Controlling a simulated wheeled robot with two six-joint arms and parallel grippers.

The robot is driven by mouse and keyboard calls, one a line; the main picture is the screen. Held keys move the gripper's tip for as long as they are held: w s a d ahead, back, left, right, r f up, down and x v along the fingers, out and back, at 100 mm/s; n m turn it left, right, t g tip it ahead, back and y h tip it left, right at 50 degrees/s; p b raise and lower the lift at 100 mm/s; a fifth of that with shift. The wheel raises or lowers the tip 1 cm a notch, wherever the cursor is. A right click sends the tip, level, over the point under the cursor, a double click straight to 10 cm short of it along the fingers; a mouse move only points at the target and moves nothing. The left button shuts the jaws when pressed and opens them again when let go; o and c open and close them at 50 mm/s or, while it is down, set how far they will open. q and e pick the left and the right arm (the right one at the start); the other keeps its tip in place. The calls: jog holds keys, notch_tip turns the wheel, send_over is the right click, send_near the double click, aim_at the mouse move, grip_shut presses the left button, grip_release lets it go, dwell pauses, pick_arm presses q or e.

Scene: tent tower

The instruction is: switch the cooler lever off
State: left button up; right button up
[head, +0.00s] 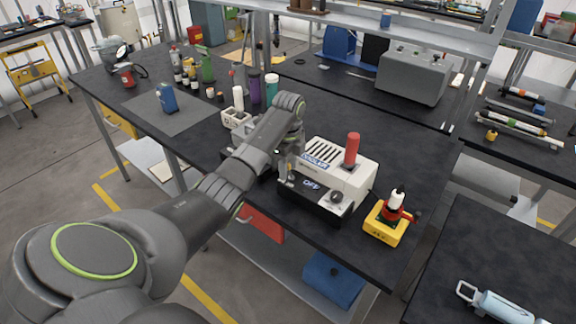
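The cooler (352,183) is a white box with a dark front, standing near the front edge of the dark workbench. It carries a "COOLER" label and a blue "OFF" label (311,184). A red lever handle (352,149) stands upright on its top right part. A dark round knob (336,196) sits at its front right. My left gripper (286,171) points down at the cooler's left end, apart from the red handle. Its fingers are small and partly hidden, so I cannot tell their opening or whether they touch the cooler. My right gripper is out of view.
A yellow block with a red and white fitting (388,218) stands right of the cooler. A white holder (236,118), bottles and a purple cylinder (255,87) stand behind my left arm. A grey metal box (413,76) is at the back.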

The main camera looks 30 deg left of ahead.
pick_arm(q)
grip_shut()
jog(key=shift+a+r+h+p, duration=0.2)
jog(key=shift+h+p, duration=0.2)
jog(key=shift+p, duration=0.3)
jog(key=shift+a+f+h, duration=0.2)
jog(key=shift+f+h, duration=0.1)
jog(key=shift+h, duration=0.3)
jog(key=shift+d, duration=0.1)
grip_release()
